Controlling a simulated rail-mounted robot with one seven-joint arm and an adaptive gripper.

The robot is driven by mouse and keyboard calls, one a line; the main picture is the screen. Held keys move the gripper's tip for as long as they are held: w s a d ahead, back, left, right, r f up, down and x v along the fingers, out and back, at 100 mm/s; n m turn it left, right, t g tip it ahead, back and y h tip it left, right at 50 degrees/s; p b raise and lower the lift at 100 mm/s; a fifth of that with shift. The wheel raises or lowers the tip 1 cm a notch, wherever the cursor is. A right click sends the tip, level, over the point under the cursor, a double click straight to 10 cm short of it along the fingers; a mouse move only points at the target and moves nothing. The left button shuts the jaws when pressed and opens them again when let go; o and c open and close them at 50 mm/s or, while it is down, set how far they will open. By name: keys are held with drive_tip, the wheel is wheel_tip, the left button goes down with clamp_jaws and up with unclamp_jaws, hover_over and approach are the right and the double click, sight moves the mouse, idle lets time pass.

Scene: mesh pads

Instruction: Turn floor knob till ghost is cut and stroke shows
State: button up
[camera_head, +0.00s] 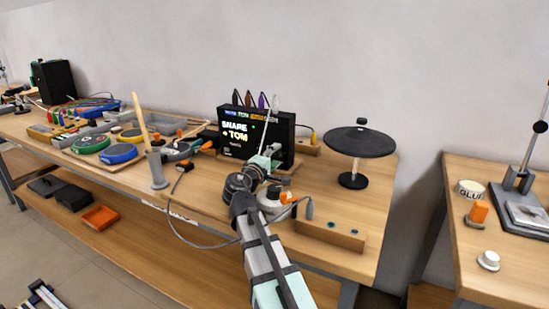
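A black drum module (284,135) stands at the back of the workbench. Its lit screen (235,131) reads "SNARE" and "TOM", with smaller text I cannot read. My gripper (270,153) is in front of the module's right part, at or very near its front face. The gripper is small and seen from behind, so its finger opening and any contact are unclear. I cannot make out the floor knob; my gripper and wrist cover part of the module's front. No ghost or stroke trace can be told apart on the screen.
A black round pad (361,142) on a stand is at right. A wooden block (328,235) with holes lies at the front edge. Colored pads (90,144), a wooden stick (142,124) in a grey holder and cables crowd the left. A gap separates the right table (470,255).

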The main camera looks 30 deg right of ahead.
sight(277, 128)
drive_tip(key=shift+r, duration=0.6)
drive_tip(key=o, duration=0.3)
drive_tip(key=r, duration=0.2)
drive_tip(key=w+r, duration=0.1)
drive_tip(key=r, duration=0.4)
drive_tip(key=shift+w+d+r, duration=0.1)
drive_tip(key=shift+w+d, duration=0.1)
drive_tip(key=shift+d, duration=0.1)
drive_tip(key=shift+s+a+r, duration=0.25)
drive_tip(key=shift+s+r, duration=0.1)
drive_tip(key=shift+r, duration=0.15)
drive_tip(key=shift+s+a+r, duration=0.2)
drive_tip(key=shift+s+r, duration=0.1)
drive_tip(key=shift+r, duration=0.2)
drive_tip(key=c, duration=0.3)
drive_tip(key=shift+d+f, duration=0.1)
drive_tip(key=shift+f, duration=0.05)
